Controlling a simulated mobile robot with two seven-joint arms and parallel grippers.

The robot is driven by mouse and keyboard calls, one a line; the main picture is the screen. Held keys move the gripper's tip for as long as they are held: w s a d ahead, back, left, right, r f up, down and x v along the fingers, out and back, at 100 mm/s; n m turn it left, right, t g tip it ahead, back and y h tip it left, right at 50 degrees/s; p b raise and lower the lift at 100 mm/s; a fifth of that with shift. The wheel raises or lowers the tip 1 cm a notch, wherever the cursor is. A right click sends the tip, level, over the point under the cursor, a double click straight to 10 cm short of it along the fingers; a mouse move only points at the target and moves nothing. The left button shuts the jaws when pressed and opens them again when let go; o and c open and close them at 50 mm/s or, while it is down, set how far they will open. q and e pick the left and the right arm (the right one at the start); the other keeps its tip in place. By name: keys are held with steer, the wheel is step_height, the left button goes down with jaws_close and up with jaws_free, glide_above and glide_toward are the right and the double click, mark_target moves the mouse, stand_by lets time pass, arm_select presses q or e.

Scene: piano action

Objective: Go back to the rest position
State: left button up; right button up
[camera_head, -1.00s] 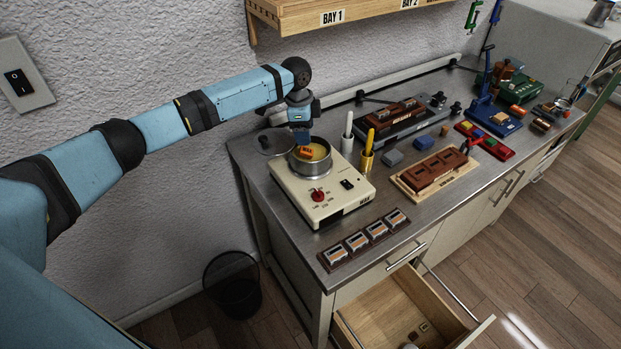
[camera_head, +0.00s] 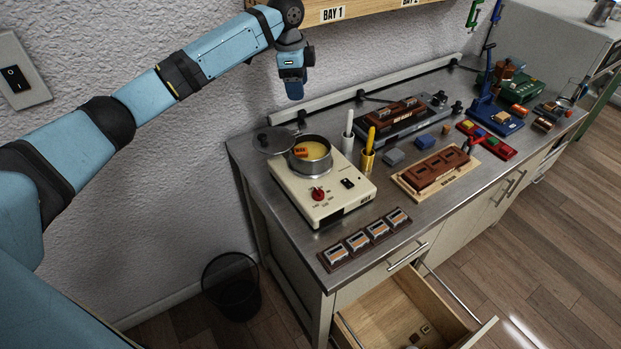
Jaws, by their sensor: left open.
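My left gripper (camera_head: 294,92) is raised in the air above and behind the hot plate, pointing down. It is open and nothing shows in it. It is apart from the metal pot (camera_head: 313,165) below it. The pot stands on the cream hot plate (camera_head: 330,205) and holds yellowish contents with an orange labelled block (camera_head: 301,153) at its left side. The pot's lid (camera_head: 276,139) sits beside the pot at the back left. My right gripper is not in view.
A shelf marked BAY 1 (camera_head: 345,20) hangs on the wall close to my left arm. The steel bench (camera_head: 285,222) carries trays, candle-like sticks and tools. An open drawer (camera_head: 405,310) juts out in front. A bin (camera_head: 232,287) stands on the floor at left.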

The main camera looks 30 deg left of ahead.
arm_select(q)
steer(key=shift+a+r, duration=0.1)
steer(key=shift+r, duration=0.4)
